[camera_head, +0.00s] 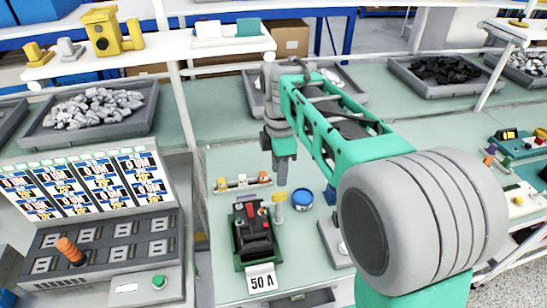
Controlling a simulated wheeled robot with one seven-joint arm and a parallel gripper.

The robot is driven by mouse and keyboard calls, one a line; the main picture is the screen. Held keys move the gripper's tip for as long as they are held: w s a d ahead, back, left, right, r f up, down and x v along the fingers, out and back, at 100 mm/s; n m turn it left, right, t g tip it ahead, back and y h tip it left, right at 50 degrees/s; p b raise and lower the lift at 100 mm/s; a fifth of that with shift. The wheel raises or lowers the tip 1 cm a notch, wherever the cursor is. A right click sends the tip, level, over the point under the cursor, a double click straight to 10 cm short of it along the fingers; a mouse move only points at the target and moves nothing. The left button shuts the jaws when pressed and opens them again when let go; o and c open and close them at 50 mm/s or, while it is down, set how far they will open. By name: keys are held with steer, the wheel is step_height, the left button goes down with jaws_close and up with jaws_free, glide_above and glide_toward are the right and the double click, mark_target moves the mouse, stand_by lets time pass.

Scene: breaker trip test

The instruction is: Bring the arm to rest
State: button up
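My green and grey arm reaches forward over the workbench (225,165), and my gripper (280,178) hangs down at its end, above the bench. The fingers look narrow from this angle, and whether they are parted is not clear. I see nothing held. Below and left of it, a black breaker unit (252,240) with red parts sits in a dark green holder. My gripper is apart from the breaker.
A blue round container (302,199) and a small yellow-topped post (278,199) stand near the gripper. A small rack (240,184) with coloured pieces lies behind the breaker. A test panel (100,242) with an orange handle (68,249) and green button (159,281) is left. Grey trays (60,137) line the back.

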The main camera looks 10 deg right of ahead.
steer(key=shift+s, duration=0.1)
steer(key=s+d+f+m+t, duration=0.1)
steer(key=s+m+t, duration=0.1)
steer(key=s+m, duration=0.4)
steer(key=s+f+m+t, duration=0.1)
steer(key=s+m, duration=0.5)
steer(key=m, duration=0.6)
steer(key=shift+s+d+f+t, duration=0.35)
steer(key=shift+s+f+t, duration=0.05)
steer(key=shift+f, duration=0.2)
